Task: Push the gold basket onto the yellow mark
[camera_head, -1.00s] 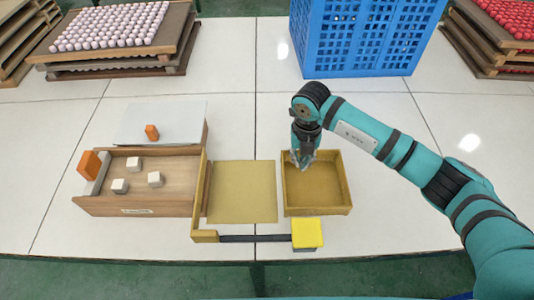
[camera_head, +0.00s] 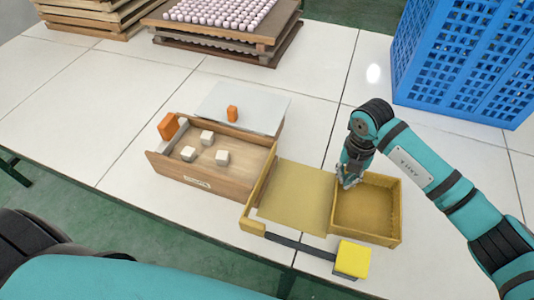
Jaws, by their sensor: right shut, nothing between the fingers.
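The gold basket (camera_head: 368,208) is an open, shallow, empty box on the white table. The yellow mark (camera_head: 297,194) is a flat dull-yellow square just to its left; the basket's left wall is right beside the mark's right edge. My right gripper (camera_head: 349,182) is shut and empty, pointing down at the basket's back left corner, with its fingertips at the left wall. It hides part of that corner, and I cannot tell whether it touches. My left gripper is out of view; only a part of my left arm shows at lower left.
A gold bar with dark handle and yellow block (camera_head: 351,260) runs along the mark's left and front. A blue crate (camera_head: 470,70) stands back right. Stacked trays (camera_head: 225,40) stand behind.

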